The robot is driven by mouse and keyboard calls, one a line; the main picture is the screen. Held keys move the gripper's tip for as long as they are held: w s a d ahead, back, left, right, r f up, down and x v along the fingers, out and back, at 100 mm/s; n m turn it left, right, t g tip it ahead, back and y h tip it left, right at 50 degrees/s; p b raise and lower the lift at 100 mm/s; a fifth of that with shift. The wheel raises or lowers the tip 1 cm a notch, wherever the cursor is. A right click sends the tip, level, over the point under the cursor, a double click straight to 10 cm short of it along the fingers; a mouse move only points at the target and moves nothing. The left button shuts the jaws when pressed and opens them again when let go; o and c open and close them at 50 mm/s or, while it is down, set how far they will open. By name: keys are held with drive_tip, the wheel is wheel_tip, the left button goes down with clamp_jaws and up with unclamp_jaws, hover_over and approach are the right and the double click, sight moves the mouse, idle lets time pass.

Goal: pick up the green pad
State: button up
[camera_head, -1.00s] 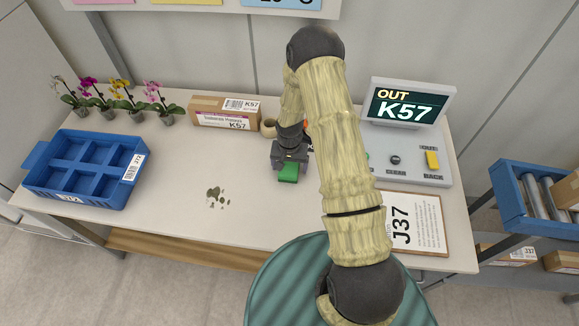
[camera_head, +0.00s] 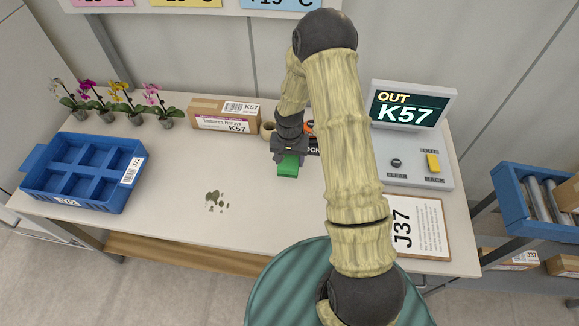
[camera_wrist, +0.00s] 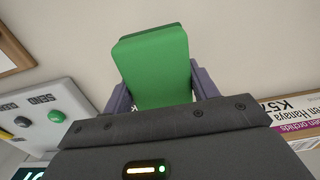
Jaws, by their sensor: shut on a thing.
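The green pad (camera_head: 288,166) is a small block at the end of my gripper (camera_head: 289,158) in the head view, over the middle of the white table. In the wrist view the green pad (camera_wrist: 155,68) sits between the two purple-grey fingers of my gripper (camera_wrist: 158,92), which are shut on it. The pad's far end sticks out past the fingers. It seems to be held above the table, though the height is hard to tell.
A blue compartment tray (camera_head: 68,202) stands at left, with several orchids (camera_head: 123,104) behind it. A carton (camera_head: 225,118) lies at the back. A control panel (camera_head: 410,170) and a J37 clipboard (camera_head: 440,254) are at right. Dark crumbs (camera_head: 216,201) lie on open table.

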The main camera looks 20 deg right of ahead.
sight(289, 157)
drive_tip(key=shift+r, duration=2.35)
drive_tip(key=o, duration=0.3)
drive_tip(key=shift+c, duration=1)
